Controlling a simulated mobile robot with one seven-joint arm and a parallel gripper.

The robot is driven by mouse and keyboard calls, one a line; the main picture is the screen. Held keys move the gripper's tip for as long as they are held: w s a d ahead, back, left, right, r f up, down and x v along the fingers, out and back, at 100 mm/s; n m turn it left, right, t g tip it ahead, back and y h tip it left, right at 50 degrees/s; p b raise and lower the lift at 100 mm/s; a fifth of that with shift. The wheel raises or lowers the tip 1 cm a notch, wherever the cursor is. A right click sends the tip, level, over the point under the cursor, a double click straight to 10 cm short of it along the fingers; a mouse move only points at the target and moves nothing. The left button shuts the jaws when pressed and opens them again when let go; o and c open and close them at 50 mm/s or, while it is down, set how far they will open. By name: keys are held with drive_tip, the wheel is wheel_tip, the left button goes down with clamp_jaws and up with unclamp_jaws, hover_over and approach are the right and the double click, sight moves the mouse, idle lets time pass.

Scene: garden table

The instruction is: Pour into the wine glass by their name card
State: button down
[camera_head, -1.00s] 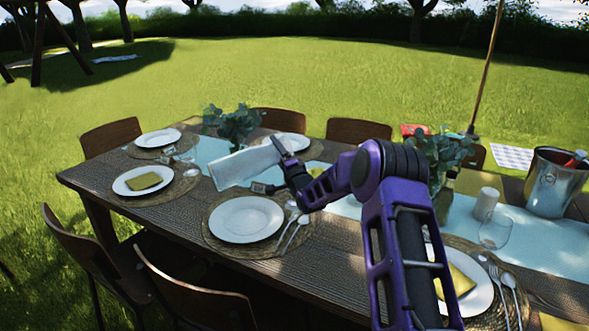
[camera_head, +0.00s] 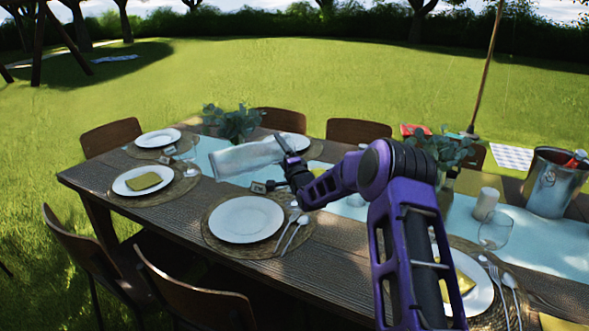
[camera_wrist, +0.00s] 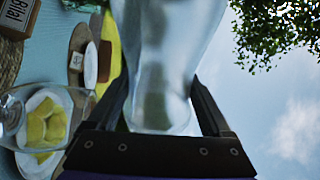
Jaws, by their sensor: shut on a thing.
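My gripper (camera_head: 287,153) is shut on a clear, pale glass carafe (camera_head: 245,158), held above the table and lying nearly level, with its far end to the left. In the wrist view the carafe (camera_wrist: 165,55) fills the space between the two fingers (camera_wrist: 163,95). A name card (camera_head: 257,187) stands behind the near plate; in the wrist view a card reading "Bilal" (camera_wrist: 14,14) shows at the top left. A wine glass (camera_wrist: 38,118) is at the left of the wrist view, apart from the carafe. I cannot make out any flow of liquid.
The wooden table (camera_head: 180,228) has several place settings, including a near white plate (camera_head: 246,219). Another glass (camera_head: 495,230), a white candle (camera_head: 485,203) and a metal bucket (camera_head: 553,182) stand at the right. Leafy plants (camera_head: 233,123) stand along the middle.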

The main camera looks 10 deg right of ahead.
drive_tip(key=shift+d+r+m, duration=0.15)
drive_tip(key=shift+r+m, duration=0.25)
drive_tip(key=shift+m, duration=0.2)
drive_tip(key=shift+s+d, duration=0.1)
drive_tip(key=shift+s, duration=0.05)
idle(0.7)
drive_tip(key=shift+f+h, duration=0.1)
drive_tip(key=shift+h, duration=0.2)
